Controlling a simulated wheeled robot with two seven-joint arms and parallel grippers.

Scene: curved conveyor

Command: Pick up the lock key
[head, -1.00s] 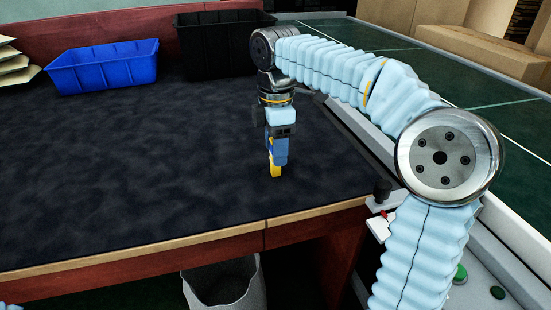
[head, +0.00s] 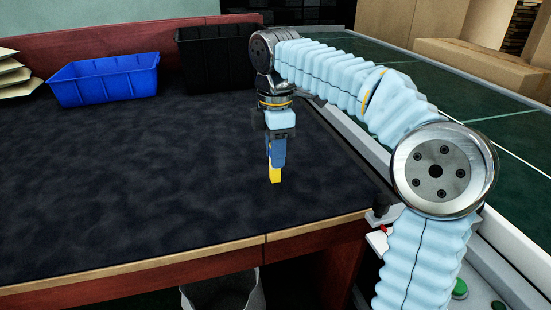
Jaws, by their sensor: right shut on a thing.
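My right gripper (head: 276,160) points straight down over the dark table mat (head: 140,180), near its right side. Its blue fingers are shut on a small yellow piece, the lock key (head: 275,175), which sticks out below the fingertips. The upper part of the key is hidden by the fingers. I cannot tell for sure whether its lower end touches the mat or hangs just above it. My left gripper is not in view.
A blue bin (head: 104,82) and a black bin (head: 212,60) stand at the back of the table. White trays (head: 14,75) are at the far left. A grey waste bin (head: 225,292) is under the front edge. The mat's middle is clear.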

